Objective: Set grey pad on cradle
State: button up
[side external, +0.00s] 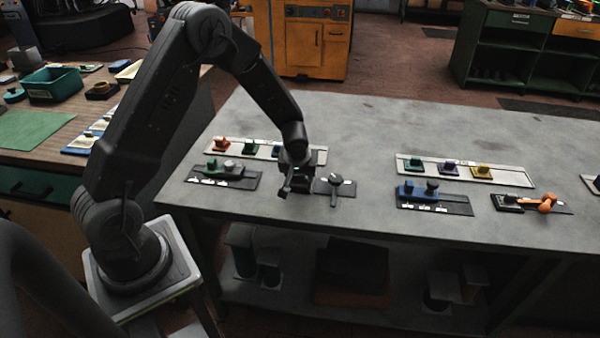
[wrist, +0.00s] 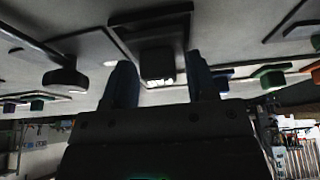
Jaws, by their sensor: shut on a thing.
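My gripper (side external: 297,188) is low over the left part of the table, just left of a dark plate with a lever. In the wrist view its two fingers stand either side of a dark grey block on a wider base, seemingly the grey pad (wrist: 157,62), and are shut on it. The side view hides the pad behind the fingers. The cradle cannot be made out clearly; the spot under my gripper is covered. I cannot tell whether the pad touches anything below. The dark lever (side external: 335,183) stands close to the right of my gripper.
Behind my gripper a pale rack (side external: 313,156) holds orange, green and blue pads. A dark tray (side external: 243,183) with a green piece and a grey knob lies left. Further right are another pale rack (side external: 512,179), a dark tray (side external: 457,208) and an orange lever (side external: 547,203). The table middle is clear.

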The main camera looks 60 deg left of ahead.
jog(key=shift+f, duration=0.4)
jog(key=o, duration=1)
jog(key=v, duration=1.4)
jog(key=s+d+r+m+h, duration=0.1)
jog(key=s+d+r+m, duration=0.2)
jog(key=s+r, duration=0.2)
jog(key=s+d+r+m+t+h, duration=0.1)
jog(key=s+d+r+m, duration=0.2)
jog(key=s, duration=0.5)
jog(key=s+d+r+m+t+h, duration=0.1)
jog(key=s+d+r+m, duration=0.2)
jog(key=s+d+r, duration=0.2)
jog(key=shift+s+r, duration=1.25)
